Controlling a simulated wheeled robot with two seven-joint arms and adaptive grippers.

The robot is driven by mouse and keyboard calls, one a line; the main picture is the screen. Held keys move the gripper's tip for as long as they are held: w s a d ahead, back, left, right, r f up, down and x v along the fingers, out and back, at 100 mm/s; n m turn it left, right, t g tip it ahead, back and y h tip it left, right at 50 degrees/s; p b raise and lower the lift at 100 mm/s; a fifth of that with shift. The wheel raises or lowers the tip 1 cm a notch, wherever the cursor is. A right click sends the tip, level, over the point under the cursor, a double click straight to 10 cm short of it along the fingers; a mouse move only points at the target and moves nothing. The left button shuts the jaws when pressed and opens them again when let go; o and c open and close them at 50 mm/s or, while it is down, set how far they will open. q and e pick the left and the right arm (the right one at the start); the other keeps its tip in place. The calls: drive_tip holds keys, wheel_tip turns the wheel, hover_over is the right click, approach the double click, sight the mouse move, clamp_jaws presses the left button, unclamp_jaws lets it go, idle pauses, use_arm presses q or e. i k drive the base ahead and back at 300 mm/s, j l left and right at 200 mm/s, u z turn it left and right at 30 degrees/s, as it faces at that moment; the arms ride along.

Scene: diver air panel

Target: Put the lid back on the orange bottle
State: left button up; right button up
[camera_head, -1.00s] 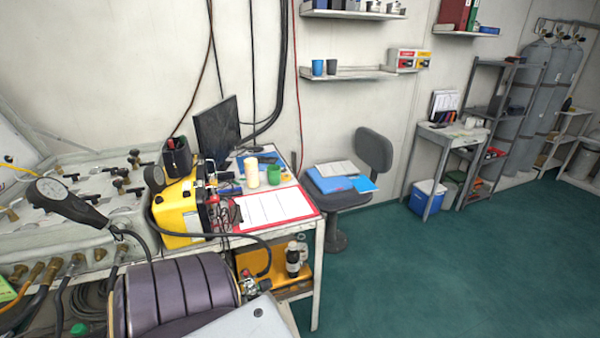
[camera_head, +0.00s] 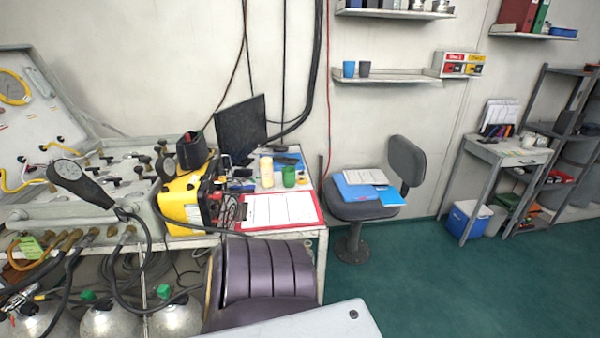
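I cannot make out an orange bottle or its lid in the head view. Neither of my grippers is in view. On the table by the wall, a cream cylinder (camera_head: 266,171) and a green cup (camera_head: 289,176) stand behind a red clipboard (camera_head: 279,210) with white paper. Several small items around them are too small to tell apart.
A yellow case (camera_head: 183,207) stands left of the clipboard, beside the valve panel (camera_head: 110,185). A purple padded chair (camera_head: 268,270) blocks the table's front. A grey chair (camera_head: 352,207) holds blue folders. Green floor (camera_head: 445,290) is clear at right.

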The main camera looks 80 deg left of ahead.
sight(268, 178)
drive_tip(key=i+l+u, duration=0.2)
drive_tip(key=i, duration=0.35)
drive_tip(key=i+u, duration=0.45)
drive_tip(key=i, duration=0.15)
drive_tip(key=i+j+u, duration=0.1)
drive_tip(key=i+u, duration=0.7)
drive_tip(key=i+l+u, duration=0.25)
drive_tip(key=i+u, duration=0.35)
drive_tip(key=u, duration=0.2)
drive_tip(key=i+l+u, duration=0.1)
drive_tip(key=u, duration=0.35)
drive_tip(key=i+l+u, duration=0.2)
drive_tip(key=u, duration=0.2)
drive_tip(key=i+u, duration=0.2)
drive_tip(key=u, duration=0.2)
drive_tip(key=i+l+u, duration=0.15)
drive_tip(key=u, duration=0.3)
drive_tip(key=i+l+u, duration=0.15)
drive_tip(key=u, duration=0.25)
